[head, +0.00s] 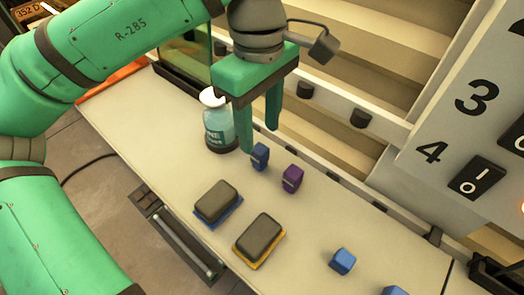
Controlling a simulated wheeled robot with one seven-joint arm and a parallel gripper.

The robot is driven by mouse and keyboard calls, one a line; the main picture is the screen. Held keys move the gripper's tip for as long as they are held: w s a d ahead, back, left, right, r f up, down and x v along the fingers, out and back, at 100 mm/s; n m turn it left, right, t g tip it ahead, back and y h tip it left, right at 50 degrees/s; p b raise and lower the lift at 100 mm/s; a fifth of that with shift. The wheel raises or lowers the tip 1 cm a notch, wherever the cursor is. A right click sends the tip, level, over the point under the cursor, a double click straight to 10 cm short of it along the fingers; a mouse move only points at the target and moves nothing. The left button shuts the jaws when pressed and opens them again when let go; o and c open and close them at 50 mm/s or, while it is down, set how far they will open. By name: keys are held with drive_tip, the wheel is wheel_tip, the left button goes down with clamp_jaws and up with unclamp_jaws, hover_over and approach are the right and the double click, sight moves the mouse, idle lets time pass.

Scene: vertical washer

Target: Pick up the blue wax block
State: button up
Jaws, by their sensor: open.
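My gripper (259,138) is open, with its two green fingers pointing down over the table. A small dark blue block (260,156) with a pale mark on its side stands on the table just below and in front of the fingertips. It looks like the blue wax block. Whether the fingers are beside it or above it I cannot tell. A similar purple block (293,178) stands close to its right. Two lighter blue cubes lie farther off at the lower right, one whole (342,261) and one cut by the frame edge (395,291).
A bottle (219,122) with a white cap stands left of the gripper, close to it. Two grey-topped pads, one blue-edged (217,202) and one yellow-edged (259,241), lie nearer the front. The pale table (150,130) is clear at left. A numbered panel (450,110) rises at right.

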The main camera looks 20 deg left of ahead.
sight(260, 149)
wheel_tip(260, 149, down, 8)
drive_tip(key=shift+r, duration=0.2)
clamp_jaws()
